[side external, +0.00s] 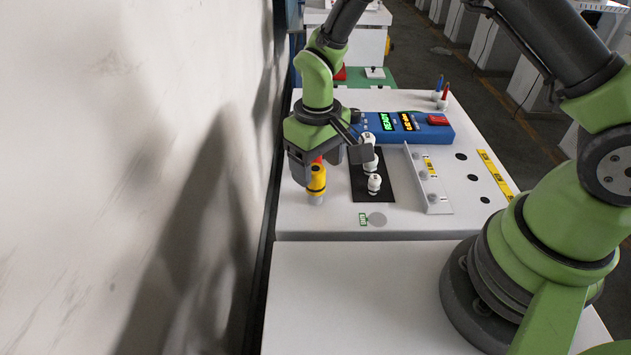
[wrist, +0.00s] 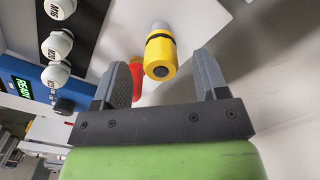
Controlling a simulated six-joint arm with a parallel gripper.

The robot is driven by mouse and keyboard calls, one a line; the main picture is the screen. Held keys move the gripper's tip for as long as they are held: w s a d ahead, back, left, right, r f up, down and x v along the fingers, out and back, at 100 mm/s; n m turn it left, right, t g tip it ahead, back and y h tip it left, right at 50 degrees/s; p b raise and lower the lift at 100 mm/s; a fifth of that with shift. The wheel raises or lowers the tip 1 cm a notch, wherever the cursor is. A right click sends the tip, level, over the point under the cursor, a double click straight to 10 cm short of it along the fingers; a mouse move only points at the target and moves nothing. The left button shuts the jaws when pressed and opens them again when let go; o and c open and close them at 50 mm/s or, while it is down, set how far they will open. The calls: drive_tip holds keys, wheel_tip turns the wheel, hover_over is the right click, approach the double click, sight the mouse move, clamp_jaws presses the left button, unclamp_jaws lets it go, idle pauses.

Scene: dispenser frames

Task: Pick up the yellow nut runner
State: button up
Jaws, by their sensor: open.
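The yellow nut runner (side external: 317,181) stands upright on the white table near the wall, with a pale lower end. In the wrist view the yellow nut runner (wrist: 160,57) shows between my two fingers, with a dark band and a dark round end facing the camera. A red piece (wrist: 136,80) shows beside it; I cannot tell whether it is part of the tool. My gripper (side external: 328,157) is open and over the tool's upper part. In the wrist view a gap shows between the tool and the right finger of my gripper (wrist: 163,66); contact on the left is unclear.
White labelled pieces (side external: 374,184) stand on a black mat (side external: 360,194) to the right. A blue unit (side external: 437,132) with lit displays lies behind. An upright metal plate (side external: 428,182) stands further right. The wall (side external: 190,160) is close on the left. The front table is clear.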

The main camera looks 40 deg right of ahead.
sight(315, 185)
drive_tip(key=f, duration=0.4)
drive_tip(key=shift+w+f, duration=0.2)
drive_tip(key=shift+c, duration=0.5)
drive_tip(key=c, duration=0.9)
drive_tip(key=shift+r, duration=0.15)
